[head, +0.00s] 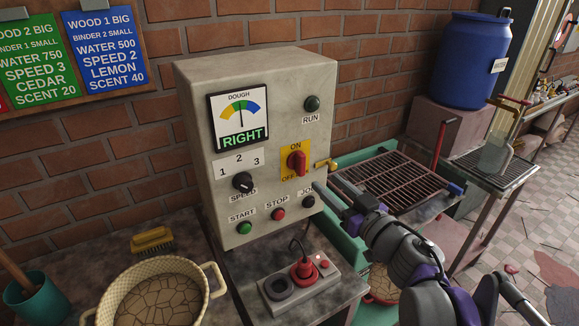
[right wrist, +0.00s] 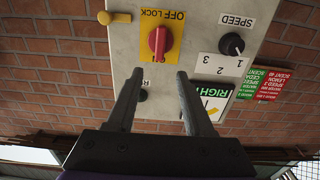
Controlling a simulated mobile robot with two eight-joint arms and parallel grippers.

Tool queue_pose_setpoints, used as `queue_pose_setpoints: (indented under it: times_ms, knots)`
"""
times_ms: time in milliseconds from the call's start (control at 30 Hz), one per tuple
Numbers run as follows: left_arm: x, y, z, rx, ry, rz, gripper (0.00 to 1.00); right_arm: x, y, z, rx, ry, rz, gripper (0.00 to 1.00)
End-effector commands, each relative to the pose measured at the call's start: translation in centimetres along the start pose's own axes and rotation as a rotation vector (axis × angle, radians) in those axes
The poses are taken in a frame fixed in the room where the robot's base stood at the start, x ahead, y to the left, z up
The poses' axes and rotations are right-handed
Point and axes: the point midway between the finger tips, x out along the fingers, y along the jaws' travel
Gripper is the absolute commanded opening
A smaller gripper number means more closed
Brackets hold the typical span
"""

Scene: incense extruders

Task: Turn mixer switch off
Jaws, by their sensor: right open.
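The mixer switch (head: 296,163) is a red rotary knob on a yellow plate marked ON above and OFF below, on the front of the grey control box (head: 321,103). Its grip stands roughly vertical. It also shows in the right wrist view (right wrist: 160,41), upside down, with OFF LOCK at the top of the picture. My right gripper (head: 325,183) is open and empty, to the right of and below the switch in the head view. In the right wrist view its two fingers (right wrist: 160,103) are spread, with the knob ahead between their lines, apart from them.
The box also carries a SPEED dial (head: 242,182), a green START button (head: 244,228), a red STOP button (head: 278,214) and a JOG button (head: 308,201). A yellow peg (head: 326,164) juts from its right side.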

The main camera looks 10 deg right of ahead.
Motion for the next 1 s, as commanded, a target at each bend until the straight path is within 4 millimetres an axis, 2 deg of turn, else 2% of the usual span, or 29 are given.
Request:
queue_pose_setpoints:
  times_ms: [167, 600, 800, 1000]
  knots:
    - [0.0, 0.0, 0.0, 0.0, 0.0, 0.0, 0.0, 1.3, -0.1, 0.0, 0.001, -0.001, -0.01, 0.53]
    - [-0.3, 0.0, -0.2, 0.0, 0.001, 0.0, 0.0, 9.1, -0.2, 0.0, 0.001, -0.001, -0.01, 0.53]
    - [-0.4, 0.0, -0.3, 0.0, 0.002, 0.0, 0.0, 10.7, -0.2, 0.0, 0.0, -0.001, -0.007, 0.53]
    - [-0.4, 0.0, -0.3, 0.0, 0.002, 0.0, 0.0, 10.8, -0.2, 0.0, 0.0, -0.001, -0.007, 0.53]
